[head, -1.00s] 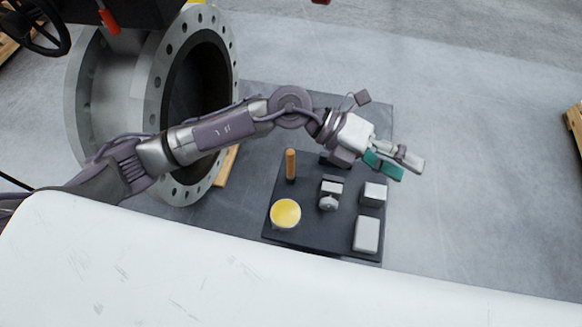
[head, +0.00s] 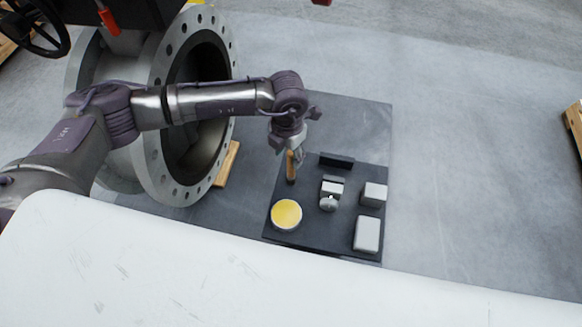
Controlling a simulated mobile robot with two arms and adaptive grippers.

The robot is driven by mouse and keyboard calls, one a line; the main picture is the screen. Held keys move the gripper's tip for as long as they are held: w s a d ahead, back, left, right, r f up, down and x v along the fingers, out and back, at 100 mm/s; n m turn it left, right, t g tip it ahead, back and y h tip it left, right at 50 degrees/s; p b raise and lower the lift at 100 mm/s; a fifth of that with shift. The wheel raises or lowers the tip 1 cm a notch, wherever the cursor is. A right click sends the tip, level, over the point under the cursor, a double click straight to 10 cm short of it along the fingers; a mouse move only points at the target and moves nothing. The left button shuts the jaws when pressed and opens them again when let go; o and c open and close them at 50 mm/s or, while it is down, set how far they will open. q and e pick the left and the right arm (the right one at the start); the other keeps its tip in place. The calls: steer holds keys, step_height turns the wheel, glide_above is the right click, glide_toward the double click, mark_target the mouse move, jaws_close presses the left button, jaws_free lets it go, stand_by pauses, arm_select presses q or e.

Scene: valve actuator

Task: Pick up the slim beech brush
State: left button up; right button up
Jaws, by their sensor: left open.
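The slim beech brush (head: 291,172) is a thin wooden-coloured upright stick with a dark lower end. It stands near the upper left of the dark mat (head: 300,239). My left gripper (head: 296,158) points down over the brush's top end, its fingers close around or beside it. The jaws are open, and whether they touch the brush cannot be told. The wrist hides part of the brush's top. My right gripper is not in view.
On the mat are a yellow-topped round tin (head: 286,214), a grey device (head: 329,195), two pale blocks (head: 374,193) (head: 367,233) and a black block (head: 337,160). A large flanged pipe (head: 155,120) stands left.

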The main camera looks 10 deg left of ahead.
mark_target(291, 165)
arm_select(q)
steer(key=shift+d+f+p, duration=0.2)
steer(key=shift+f, duration=1.2)
steer(key=shift+d+f+p, duration=0.15)
steer(key=shift+d+f, duration=0.05)
steer(key=shift+f, duration=1.15)
steer(key=shift+c, duration=0.3)
jaws_close()
